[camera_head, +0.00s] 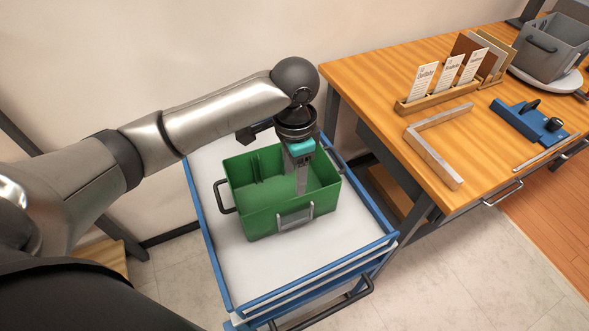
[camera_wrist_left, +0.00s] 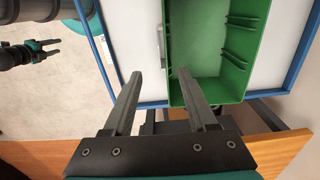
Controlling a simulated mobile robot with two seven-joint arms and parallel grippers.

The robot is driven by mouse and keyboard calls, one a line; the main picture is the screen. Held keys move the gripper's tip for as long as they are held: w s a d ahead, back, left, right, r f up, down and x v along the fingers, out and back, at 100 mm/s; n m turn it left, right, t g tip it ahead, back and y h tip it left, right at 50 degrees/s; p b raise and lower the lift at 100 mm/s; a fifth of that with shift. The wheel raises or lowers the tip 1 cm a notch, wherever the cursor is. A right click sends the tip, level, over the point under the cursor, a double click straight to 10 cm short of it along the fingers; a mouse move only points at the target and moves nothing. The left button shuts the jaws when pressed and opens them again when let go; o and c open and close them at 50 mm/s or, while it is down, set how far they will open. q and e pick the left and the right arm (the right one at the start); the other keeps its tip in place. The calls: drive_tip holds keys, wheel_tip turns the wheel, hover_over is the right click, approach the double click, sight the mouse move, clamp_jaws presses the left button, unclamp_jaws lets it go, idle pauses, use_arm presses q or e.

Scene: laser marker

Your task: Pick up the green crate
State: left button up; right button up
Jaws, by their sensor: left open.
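The green crate (camera_head: 262,213) stands upright on the white top of a blue-edged cart (camera_head: 227,262). It looks empty and has a dark handle on its left end and a grey handle (camera_head: 295,216) on its front side. My left gripper (camera_head: 302,182) points down at the crate from above, by the front wall. In the left wrist view the crate (camera_wrist_left: 217,50) lies at the right. My left gripper (camera_wrist_left: 161,75) is open there, its fingertips on either side of the crate's near wall line. I cannot tell whether they touch it. My right gripper (camera_wrist_left: 48,49) shows at the upper left, fingers apart and empty.
A wooden workbench (camera_head: 388,85) stands right of the cart. It holds a metal L-shaped bracket (camera_head: 440,150), a card holder (camera_head: 437,95), a blue tool (camera_head: 530,122) and a grey bin (camera_head: 550,48). The wall is close behind the cart. Floor is free in front.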

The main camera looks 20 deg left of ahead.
use_arm(q)
drive_tip(key=b, duration=0.2)
approach(295, 209)
drive_tip(key=shift+s+d+f, duration=0.25)
drive_tip(key=shift+s, duration=0.35)
wheel_tip(295, 209, down, 3)
drive_tip(key=shift+r, duration=0.2)
drive_tip(key=f, duration=0.2)
drive_tip(key=f+b, duration=0.1)
drive_tip(key=f, duration=0.1)
drive_tip(key=f+b, duration=0.1)
drive_tip(key=f, duration=0.1)
drive_tip(key=shift+w+a, duration=0.15)
drive_tip(key=shift+w, duration=0.2)
use_arm(e)
drive_tip(key=f, duration=0.1)
drive_tip(key=s+f, duration=0.1)
drive_tip(key=f, duration=0.1)
drive_tip(key=s+f, duration=0.1)
drive_tip(key=shift+s+d+f, duration=0.2)
drive_tip(key=shift+d, duration=0.05)
use_arm(q)
drive_tip(key=c, duration=0.9)
clamp_jaws()
use_arm(e)
drive_tip(key=shift+s, duration=0.1)
